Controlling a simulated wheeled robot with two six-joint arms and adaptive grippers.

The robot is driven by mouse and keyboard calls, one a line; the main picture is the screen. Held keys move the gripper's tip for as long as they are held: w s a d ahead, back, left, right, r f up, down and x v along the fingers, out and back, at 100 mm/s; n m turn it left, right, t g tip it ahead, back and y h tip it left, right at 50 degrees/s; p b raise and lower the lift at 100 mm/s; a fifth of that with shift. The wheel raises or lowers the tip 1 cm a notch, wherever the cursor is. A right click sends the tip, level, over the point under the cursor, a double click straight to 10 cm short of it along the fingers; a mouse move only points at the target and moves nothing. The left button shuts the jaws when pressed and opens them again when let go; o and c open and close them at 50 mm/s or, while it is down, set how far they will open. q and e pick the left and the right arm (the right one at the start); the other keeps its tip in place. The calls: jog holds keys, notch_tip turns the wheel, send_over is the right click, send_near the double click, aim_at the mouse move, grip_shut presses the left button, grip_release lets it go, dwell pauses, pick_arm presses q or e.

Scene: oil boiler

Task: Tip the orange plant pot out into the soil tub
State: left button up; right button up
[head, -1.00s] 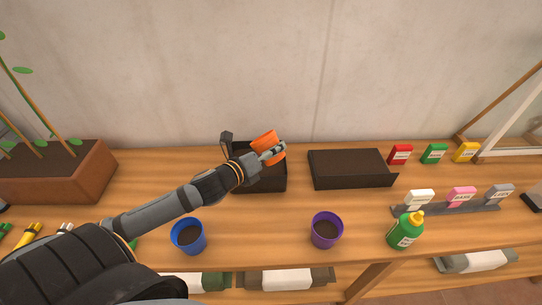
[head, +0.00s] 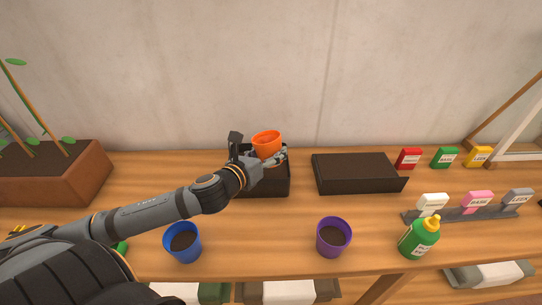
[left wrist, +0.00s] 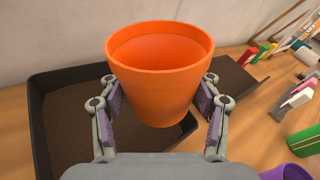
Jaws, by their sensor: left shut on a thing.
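The orange plant pot (head: 266,138) is held upright above a black tub (head: 272,191) of dark soil at the back of the bench. My left gripper (head: 270,158) is shut on the pot. In the left wrist view the pot (left wrist: 160,85) stands between the two fingers (left wrist: 160,108), its mouth up. The visible inside is bare orange; its bottom is hidden. The tub (left wrist: 37,130) lies below it with soil spread inside. Which tub is the named soil tub is not labelled. My right gripper is not in view.
A second black soil tray (head: 355,188) stands to the right. Blue (head: 183,243) and purple (head: 333,238) pots of soil stand near the front edge, with a green bottle (head: 419,238). Seed packets are at the right, a brown planter (head: 75,185) at the left.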

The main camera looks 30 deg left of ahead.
pick_arm(q)
jog(key=shift+a+f+m+y+b, duration=0.3)
jog(key=shift+f+m+b, duration=0.15)
jog(key=shift+m+b, duration=0.35)
jog(key=shift+r, duration=0.1)
jog(key=shift+a+f+m+t+b, duration=0.2)
jog(key=shift+a+m+t+b, duration=0.1)
jog(key=shift+m+b, duration=0.25)
jog(key=shift+r, duration=0.1)
jog(key=shift+d+p, duration=0.1)
jog(key=shift+p, duration=0.2)
